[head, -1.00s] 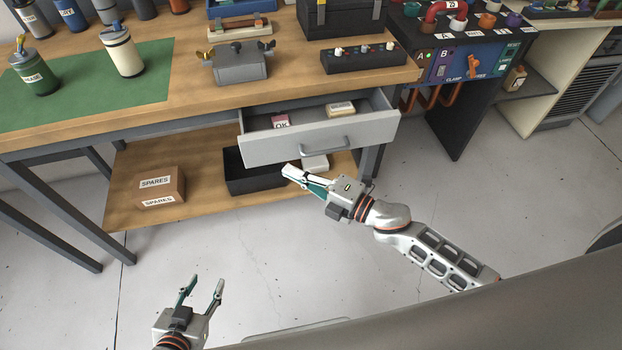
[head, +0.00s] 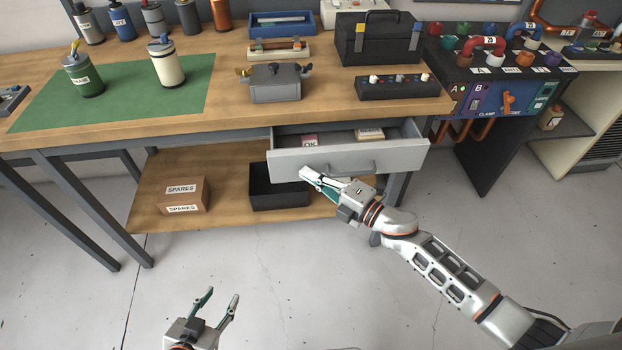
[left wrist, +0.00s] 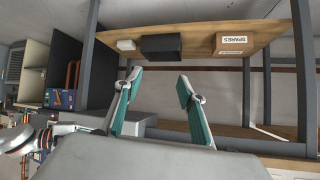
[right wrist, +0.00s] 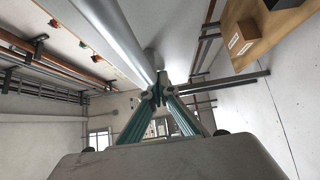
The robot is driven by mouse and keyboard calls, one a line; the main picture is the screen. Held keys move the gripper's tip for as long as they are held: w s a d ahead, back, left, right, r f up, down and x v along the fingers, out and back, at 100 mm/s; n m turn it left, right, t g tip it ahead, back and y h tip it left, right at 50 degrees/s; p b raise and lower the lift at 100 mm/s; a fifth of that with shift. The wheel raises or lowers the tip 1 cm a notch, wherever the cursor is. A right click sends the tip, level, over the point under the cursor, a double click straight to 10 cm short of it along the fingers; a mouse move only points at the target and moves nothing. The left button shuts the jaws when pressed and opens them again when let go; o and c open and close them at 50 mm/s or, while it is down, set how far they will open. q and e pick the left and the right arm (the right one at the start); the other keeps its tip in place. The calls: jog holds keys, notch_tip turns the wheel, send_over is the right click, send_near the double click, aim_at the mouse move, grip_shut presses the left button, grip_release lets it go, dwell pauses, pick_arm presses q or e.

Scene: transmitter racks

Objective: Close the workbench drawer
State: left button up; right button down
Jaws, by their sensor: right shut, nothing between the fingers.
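The workbench drawer (head: 300,160) is pulled partly out below the bench top, with a grey front and a bar handle (head: 350,170). A pink labelled block (head: 310,141) and a pale labelled block (head: 369,134) lie inside. My right gripper (head: 308,174) is shut and empty, its fingertips at the lower middle-left of the drawer front, left of the handle; I cannot tell whether they touch. In the right wrist view its closed fingertips (right wrist: 158,92) are beside a pale panel. My left gripper (head: 222,295) is open and empty, low over the floor; its spread fingers show in the left wrist view (left wrist: 158,85).
The bench top (head: 330,105) holds a grey clamp-like fixture (head: 276,83), a knob box (head: 395,87), a toolbox (head: 378,40) and canisters. The lower shelf (head: 150,205) carries a SPARES box (head: 184,195) and a black bin (head: 275,190). Floor in front is clear.

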jog(key=w+b, duration=0.2)
jog(key=w, duration=0.4)
jog(key=w+b, duration=0.1)
jog(key=w, duration=0.4)
jog(key=shift+w+a+f+b, duration=0.2)
jog(key=shift+w+b, duration=0.15)
jog(key=shift+w, duration=0.3)
jog(key=shift+w+r, duration=0.1)
jog(key=shift+r, duration=0.15)
jog(key=shift+d+r, duration=0.1)
jog(key=shift+r, duration=0.05)
